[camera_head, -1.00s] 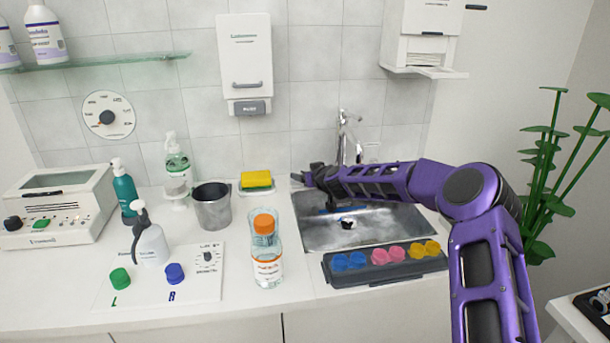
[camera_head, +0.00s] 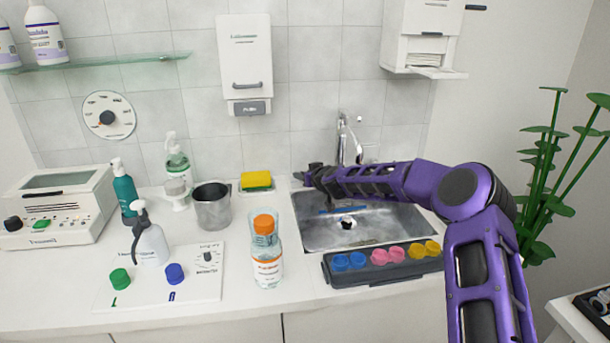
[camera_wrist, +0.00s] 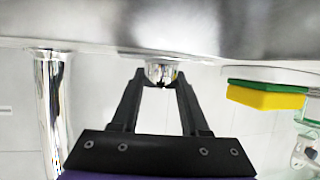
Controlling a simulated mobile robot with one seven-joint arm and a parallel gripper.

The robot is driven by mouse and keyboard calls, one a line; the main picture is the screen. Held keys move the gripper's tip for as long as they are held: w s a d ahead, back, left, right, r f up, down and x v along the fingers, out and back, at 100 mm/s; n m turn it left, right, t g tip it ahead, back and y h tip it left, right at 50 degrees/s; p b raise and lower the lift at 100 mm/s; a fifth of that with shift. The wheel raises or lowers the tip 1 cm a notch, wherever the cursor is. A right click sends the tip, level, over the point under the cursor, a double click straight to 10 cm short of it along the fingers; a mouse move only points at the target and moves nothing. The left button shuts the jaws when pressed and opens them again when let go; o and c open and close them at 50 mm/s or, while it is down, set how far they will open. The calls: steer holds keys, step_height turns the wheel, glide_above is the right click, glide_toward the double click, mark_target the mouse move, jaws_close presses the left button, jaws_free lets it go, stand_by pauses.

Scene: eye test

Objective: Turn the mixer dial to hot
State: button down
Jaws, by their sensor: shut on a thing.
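A small chrome knob (camera_wrist: 161,73), which I take for the mixer dial, sits at the sink's back edge in the wrist view, which is upside down. My gripper (camera_wrist: 160,80) has one black fingertip on each side of it and is shut on it. No hot or cold mark can be read there. In the head view my gripper (camera_head: 308,176) is at the back left corner of the sink (camera_head: 378,235), left of the chrome tap (camera_head: 343,140), and hides the knob. The tap's column (camera_wrist: 52,115) shows at the left of the wrist view.
A yellow and green sponge (camera_head: 256,180) lies on a dish close left of my gripper. A metal pitcher (camera_head: 212,208), a bottle (camera_head: 267,270) and a tray of coloured cups (camera_head: 330,278) stand around. A wall dial (camera_head: 108,130) and a control board (camera_head: 195,285) are further left.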

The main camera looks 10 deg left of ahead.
steer(key=shift+s+a+m+h+p, duration=0.1)
steer(key=shift+a+m+h+p, duration=0.15)
steer(key=shift+m+h, duration=0.2)
steer(key=m+h+p, duration=0.1)
steer(key=m+t+h+p, duration=0.1)
steer(key=p, duration=0.1)
steer(key=shift+r, duration=0.25)
steer(key=shift+d+f+m+h+p, duration=0.1)
steer(key=shift+m+h+p, duration=0.4)
steer(key=shift+p, duration=0.6)
steer(key=shift+d+f+m+t+h+p, duration=0.2)
steer(key=shift+m+t+h+p, duration=0.15)
steer(key=shift+h, duration=0.2)
steer(key=shift+c, duration=2.1)
jaws_free()
steer(key=shift+r, duration=0.1)
